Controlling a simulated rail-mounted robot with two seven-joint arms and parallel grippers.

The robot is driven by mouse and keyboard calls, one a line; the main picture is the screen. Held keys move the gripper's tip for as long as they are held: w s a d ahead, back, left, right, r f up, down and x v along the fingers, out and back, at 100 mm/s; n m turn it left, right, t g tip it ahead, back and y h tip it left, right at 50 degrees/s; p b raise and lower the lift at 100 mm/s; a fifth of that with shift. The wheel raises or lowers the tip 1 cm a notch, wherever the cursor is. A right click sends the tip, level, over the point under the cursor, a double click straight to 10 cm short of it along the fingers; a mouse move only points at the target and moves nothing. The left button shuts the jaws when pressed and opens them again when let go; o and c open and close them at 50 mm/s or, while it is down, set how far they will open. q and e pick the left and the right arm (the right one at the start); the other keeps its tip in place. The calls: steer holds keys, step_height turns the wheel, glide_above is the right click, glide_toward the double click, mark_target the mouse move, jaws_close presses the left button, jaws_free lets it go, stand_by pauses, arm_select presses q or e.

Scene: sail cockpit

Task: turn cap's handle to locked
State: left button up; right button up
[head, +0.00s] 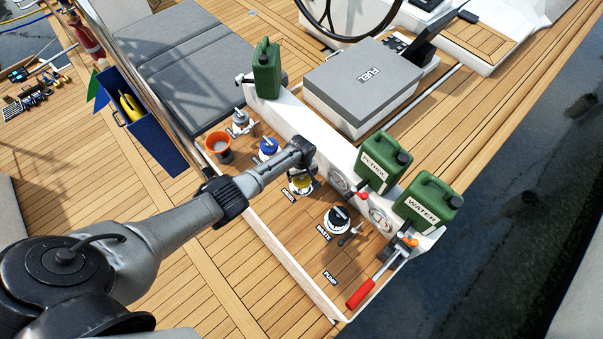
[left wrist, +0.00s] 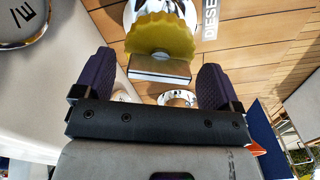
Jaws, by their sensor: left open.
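A yellow scalloped cap (head: 301,184) sits on the deck beside the low white wall, mostly under my left gripper (head: 306,160). In the left wrist view the yellow cap (left wrist: 162,35) shows close up, with a flat, pale-topped handle (left wrist: 158,70) sticking out toward me. The two dark fingers of my left gripper (left wrist: 152,80) are open, one on each side of the handle, with gaps on both sides. I cannot tell how far the handle reaches between them. The DIESEL label (left wrist: 210,20) lies beside the cap. My right gripper is not in view.
A black cap (head: 337,218), a blue cap (head: 268,148) and a grey cap (head: 240,122) stand in the same row. Green cans (head: 384,161) and gauges (head: 339,181) line the white wall. A red-handled lever (head: 361,293) lies at the near end. An orange bucket (head: 218,146) stands farther off.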

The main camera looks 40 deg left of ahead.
arm_select(q)
steer(key=shift+c, duration=0.2)
steer(key=shift+c, duration=0.8)
steer(key=c, duration=0.7)
